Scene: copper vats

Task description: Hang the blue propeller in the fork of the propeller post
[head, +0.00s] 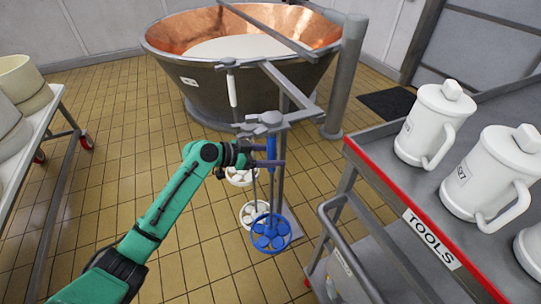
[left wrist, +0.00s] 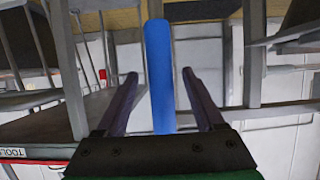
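The blue propeller hangs upright, with a blue disc (head: 271,233) low above the floor, a thin rod and a blue grip (head: 271,150). My left gripper (head: 278,162) is at the blue grip. In the left wrist view the blue grip (left wrist: 160,70) stands between the two fingers of the left gripper (left wrist: 160,76), with a gap on each side, so it is open. My right gripper is out of view.
Another propeller with a white grip (head: 232,92) hangs behind, and white discs (head: 254,214) show near the blue one. A copper vat (head: 180,75) stands behind. A grey trolley (head: 385,180) with white jugs (head: 432,125) is at right.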

